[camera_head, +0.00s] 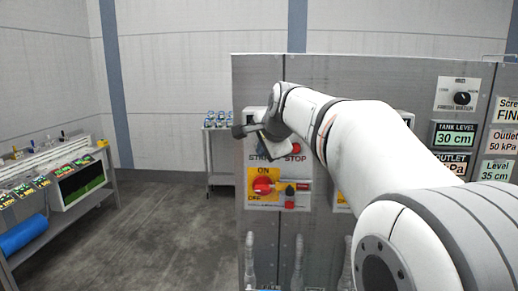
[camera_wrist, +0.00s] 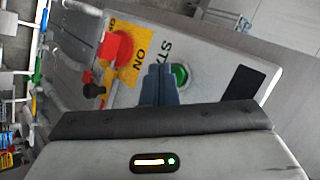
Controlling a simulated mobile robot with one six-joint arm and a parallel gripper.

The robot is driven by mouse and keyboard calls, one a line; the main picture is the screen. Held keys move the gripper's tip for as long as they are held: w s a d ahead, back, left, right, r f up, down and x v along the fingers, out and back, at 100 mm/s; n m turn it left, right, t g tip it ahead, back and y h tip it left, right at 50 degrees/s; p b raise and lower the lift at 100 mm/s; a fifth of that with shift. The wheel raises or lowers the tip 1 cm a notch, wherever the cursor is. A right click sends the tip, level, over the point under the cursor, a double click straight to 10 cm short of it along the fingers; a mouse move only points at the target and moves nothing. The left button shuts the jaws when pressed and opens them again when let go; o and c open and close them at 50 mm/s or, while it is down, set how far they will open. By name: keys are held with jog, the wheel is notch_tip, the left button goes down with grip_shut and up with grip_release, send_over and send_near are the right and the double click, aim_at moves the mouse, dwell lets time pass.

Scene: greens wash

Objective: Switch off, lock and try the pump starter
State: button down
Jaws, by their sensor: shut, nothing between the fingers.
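The pump starter (camera_head: 251,204) is on the grey cabinet front, with a red rotary handle (camera_head: 263,186) on a yellow plate between ON and OFF marks. I cannot tell exactly which mark the handle points to. A small dark and red item (camera_head: 290,194) is right of the handle. The red STOP button (camera_head: 295,149) is above; START lettering is partly covered by my wrist. In the wrist view, my gripper (camera_wrist: 158,85) is shut and empty, in front of the panel between the red handle (camera_wrist: 115,48) and the green START button (camera_wrist: 180,75). Contact cannot be told.
A bench (camera_head: 62,215) with lit displays and a blue roll stands at the left. A small table (camera_head: 221,178) with several items is behind. A selector knob (camera_head: 462,98) and display signs (camera_head: 455,134) are on the cabinet's right. Floor between bench and cabinet is clear.

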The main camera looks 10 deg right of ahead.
jog(key=shift+w+d, duration=0.1)
jog(key=shift+w, duration=0.05)
jog(key=shift+w, duration=0.2)
jog(key=shift+w+d+p, duration=0.2)
jog(key=shift+w+p, duration=0.15)
jog(key=shift+w, duration=0.05)
dwell(0.7)
dwell(0.4)
jog(key=shift+s+a+b, duration=0.25)
jog(key=shift+s+b, duration=0.1)
jog(key=shift+s, duration=0.45)
jog(key=s, duration=0.1)
jog(key=s+a+b, duration=0.1)
jog(key=s, duration=0.2)
jog(key=shift+s+a+b, duration=0.3)
jog(key=shift+s+b, duration=0.1)
